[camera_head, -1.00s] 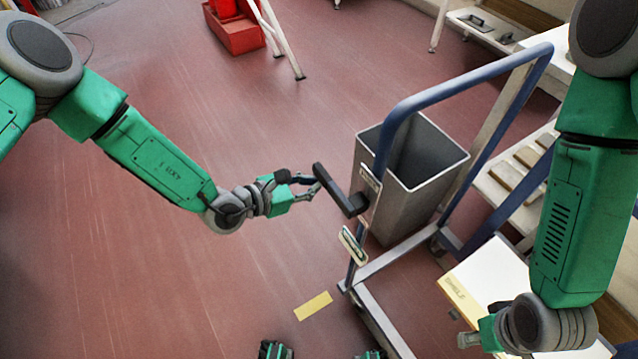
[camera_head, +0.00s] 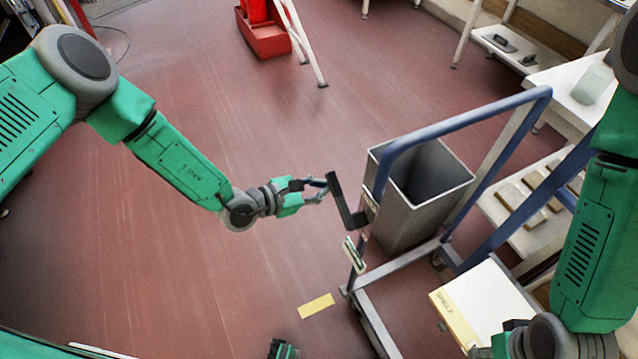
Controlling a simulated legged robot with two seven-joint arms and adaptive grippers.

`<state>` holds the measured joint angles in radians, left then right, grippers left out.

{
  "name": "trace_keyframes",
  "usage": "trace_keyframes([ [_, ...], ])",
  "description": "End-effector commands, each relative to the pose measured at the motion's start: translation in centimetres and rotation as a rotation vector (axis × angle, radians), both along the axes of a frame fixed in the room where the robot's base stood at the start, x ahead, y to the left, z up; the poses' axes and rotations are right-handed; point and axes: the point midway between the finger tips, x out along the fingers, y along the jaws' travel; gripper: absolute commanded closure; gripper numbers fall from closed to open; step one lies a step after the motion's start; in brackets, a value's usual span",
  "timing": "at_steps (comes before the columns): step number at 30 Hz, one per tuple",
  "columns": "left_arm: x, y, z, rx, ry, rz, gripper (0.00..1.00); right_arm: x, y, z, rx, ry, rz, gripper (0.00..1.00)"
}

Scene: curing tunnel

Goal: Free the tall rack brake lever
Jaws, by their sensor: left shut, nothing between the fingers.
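The tall rack (camera_head: 457,118) has a blue tubular frame on a grey base and stands right of centre. Its brake lever (camera_head: 341,200) is a dark bent bar on the near left post, with its handle end pointing up and to the left. My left gripper (camera_head: 324,190) is shut and empty, with its fingertips right at the left side of the lever's handle. I cannot tell whether they touch it. My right gripper (camera_head: 486,352) is at the bottom edge, mostly cut off, and its fingers are hidden.
A grey bin (camera_head: 408,212) stands within the rack frame. A white box (camera_head: 488,300) is at the lower right, near my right arm. Shelves with wooden slats (camera_head: 525,203) line the right. A red container (camera_head: 263,38) is at the back. The floor on the left is clear.

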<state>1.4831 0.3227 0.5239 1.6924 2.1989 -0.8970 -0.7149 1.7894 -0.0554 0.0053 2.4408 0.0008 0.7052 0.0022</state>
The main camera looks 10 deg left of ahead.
Motion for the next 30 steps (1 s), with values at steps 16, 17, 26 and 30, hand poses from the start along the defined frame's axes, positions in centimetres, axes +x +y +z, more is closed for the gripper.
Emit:
trace_keyframes([
  [16,-0.2,0.4,0.5,-0.009,-0.006,0.000,1.00,-0.3,0.0,0.1,-0.001,-0.003,-0.001,0.60],
  [17,-0.4,0.7,0.6,-0.009,-0.005,0.000,1.00,-0.3,0.0,0.1,-0.001,-0.003,-0.001,0.60],
  [26,-4.1,5.0,2.1,-0.005,0.002,0.001,1.00,-0.2,-0.1,0.1,-0.001,-0.003,-0.001,0.60],
  [30,-5.8,6.9,2.8,-0.003,0.006,0.000,1.00,-0.2,0.0,0.1,-0.001,-0.003,-0.001,0.60],
])
